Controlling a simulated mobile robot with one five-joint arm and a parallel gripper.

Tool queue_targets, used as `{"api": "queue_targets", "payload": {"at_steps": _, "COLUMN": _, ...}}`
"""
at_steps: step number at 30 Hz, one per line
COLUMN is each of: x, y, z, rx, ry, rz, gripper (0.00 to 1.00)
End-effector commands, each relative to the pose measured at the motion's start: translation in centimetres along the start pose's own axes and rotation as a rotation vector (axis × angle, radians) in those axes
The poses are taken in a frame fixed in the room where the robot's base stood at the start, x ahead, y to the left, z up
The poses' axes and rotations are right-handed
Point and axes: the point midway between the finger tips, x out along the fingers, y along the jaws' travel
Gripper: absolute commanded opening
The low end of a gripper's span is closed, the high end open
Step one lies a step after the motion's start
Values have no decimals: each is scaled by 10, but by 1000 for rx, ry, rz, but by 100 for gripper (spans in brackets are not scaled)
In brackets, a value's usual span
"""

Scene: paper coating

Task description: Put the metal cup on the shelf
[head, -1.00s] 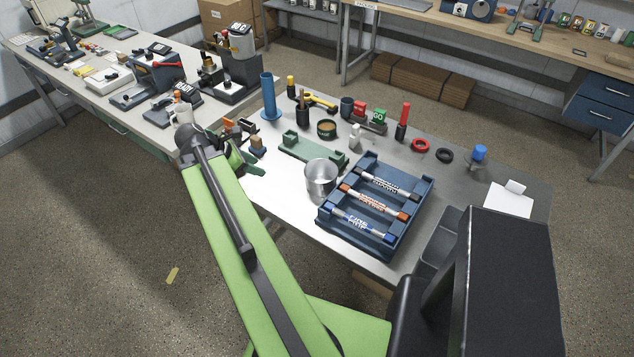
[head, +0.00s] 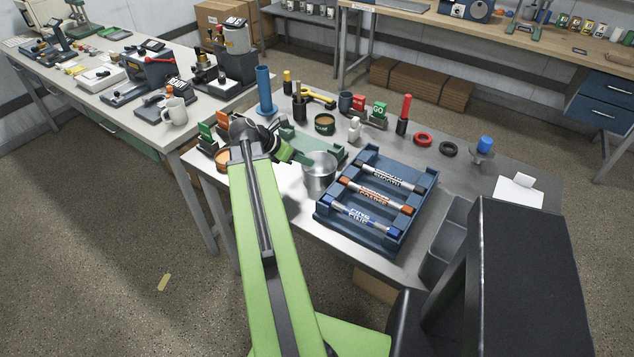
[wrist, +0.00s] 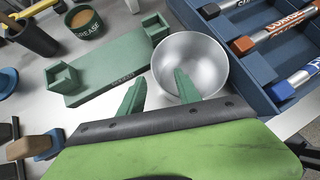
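The metal cup (head: 319,172) stands upright on the near workbench, just left of the blue marker tray. It also shows in the wrist view (wrist: 190,66), open side up. My gripper (head: 303,157) is at the cup's left side, partly hidden by my arm. In the wrist view my gripper (wrist: 158,82) has its two green fingers apart. The right finger overlaps the cup's opening and the left one is outside the rim. I cannot tell whether they touch it. A grey shelf (head: 290,14) with several metal cups on it stands at the back, partly cut off.
A blue tray (head: 421,208) with three markers lies right of the cup. A green holder (head: 318,147) is just behind it. A grease tin (head: 325,123), a blue cylinder (head: 265,92) and red blocks stand farther back. Another cluttered bench is at left; floor lies between benches.

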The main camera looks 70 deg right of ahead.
Motion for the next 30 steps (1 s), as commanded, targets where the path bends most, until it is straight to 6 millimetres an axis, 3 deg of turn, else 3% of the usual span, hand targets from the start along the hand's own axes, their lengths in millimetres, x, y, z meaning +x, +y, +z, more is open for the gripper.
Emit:
{"api": "queue_targets", "payload": {"at_steps": 5, "x": 6, "y": 0, "z": -1, "rx": 0, "ry": 0, "rz": 0, "gripper": 40}}
{"api": "queue_targets", "payload": {"at_steps": 13, "x": 51, "y": 2, "z": -4, "rx": 1, "ry": 0, "rz": -1, "gripper": 40}}
{"api": "queue_targets", "payload": {"at_steps": 20, "x": 51, "y": 1, "z": 0, "rx": 0, "ry": 0, "rz": 1, "gripper": 40}}
{"api": "queue_targets", "payload": {"at_steps": 30, "x": 50, "y": 2, "z": -1, "rx": -1, "ry": 0, "rz": 1, "gripper": 0}}
